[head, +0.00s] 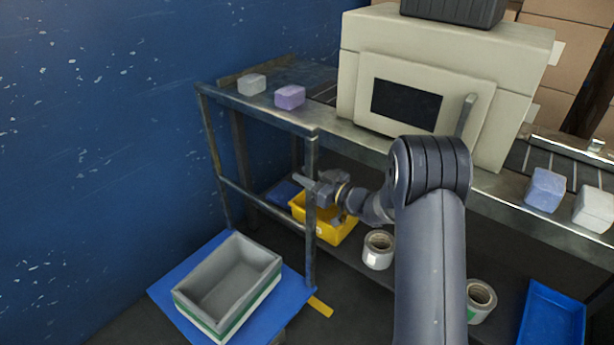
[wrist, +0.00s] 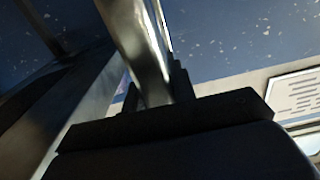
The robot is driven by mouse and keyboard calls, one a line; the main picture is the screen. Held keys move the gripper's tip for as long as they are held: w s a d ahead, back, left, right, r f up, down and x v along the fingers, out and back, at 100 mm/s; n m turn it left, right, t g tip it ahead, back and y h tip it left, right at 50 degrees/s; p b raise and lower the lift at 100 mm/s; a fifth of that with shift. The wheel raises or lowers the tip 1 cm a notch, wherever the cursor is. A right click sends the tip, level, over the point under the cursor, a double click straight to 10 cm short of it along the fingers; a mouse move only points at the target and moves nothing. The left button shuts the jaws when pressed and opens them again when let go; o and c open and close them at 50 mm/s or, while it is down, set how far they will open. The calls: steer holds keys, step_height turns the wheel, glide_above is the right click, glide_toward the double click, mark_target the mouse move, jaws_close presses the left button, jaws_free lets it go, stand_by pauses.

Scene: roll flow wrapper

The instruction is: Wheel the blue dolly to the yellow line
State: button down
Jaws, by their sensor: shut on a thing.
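The blue dolly (head: 165,290) stands on the floor at the lower left of the head view. A metal push handle (head: 310,250) rises from its far side, with uprights and crossbars. My gripper (head: 312,184) is at the handle's right upright, about halfway up, and is shut on it. In the wrist view the shiny tube (wrist: 138,35) runs between the fingers of my gripper (wrist: 157,92). A short piece of the yellow line (head: 320,306) shows on the floor just right of the dolly; the rest is hidden.
A grey crate (head: 270,268) sits on the dolly. A blue wall (head: 90,130) is close on the left. A cream wrapping machine (head: 440,60) stands on a conveyor bench; a yellow bin (head: 335,236), film rolls (head: 378,250) and a blue tray (head: 553,318) are underneath.

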steer(key=shift+w+d+r, duration=0.1)
steer(key=shift+w+d, duration=0.05)
steer(key=shift+w, duration=0.1)
steer(key=c, duration=1.2)
jaws_free()
steer(key=shift+w+d, duration=0.1)
steer(key=shift+o, duration=0.2)
steer(key=p+v, duration=0.1)
steer(key=v, duration=1)
